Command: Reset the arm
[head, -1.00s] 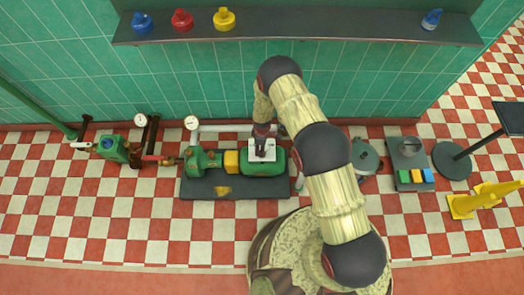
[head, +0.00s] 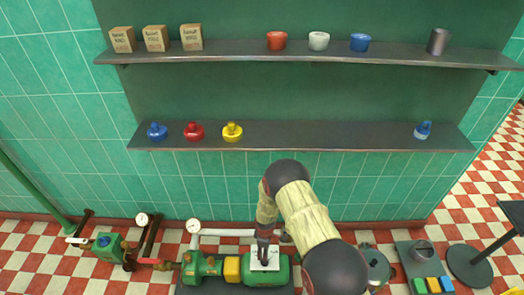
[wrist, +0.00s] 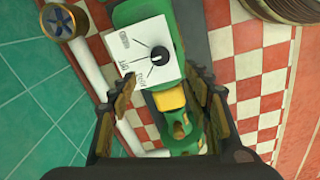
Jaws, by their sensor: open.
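My gripper (wrist: 163,90) is open, with its two fingers spread on either side of the wrist view and nothing held between them. It points down over a white dial plate (wrist: 150,50) with a black knob (wrist: 159,54) on a green and yellow pump machine. In the head view my gripper (head: 264,252) hangs at the white plate, hiding part of it. The green pump (head: 213,266) stands low on the checkered floor. Whether the fingers touch the plate cannot be told.
Two wall shelves hold boxes (head: 156,38), bowls (head: 319,41) and coloured bottles (head: 193,131). A valve (head: 104,243) and gauges (head: 193,226) stand left of the pump. A kettle (head: 376,268), a block tray (head: 421,262) and a black stand (head: 468,266) are on the right.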

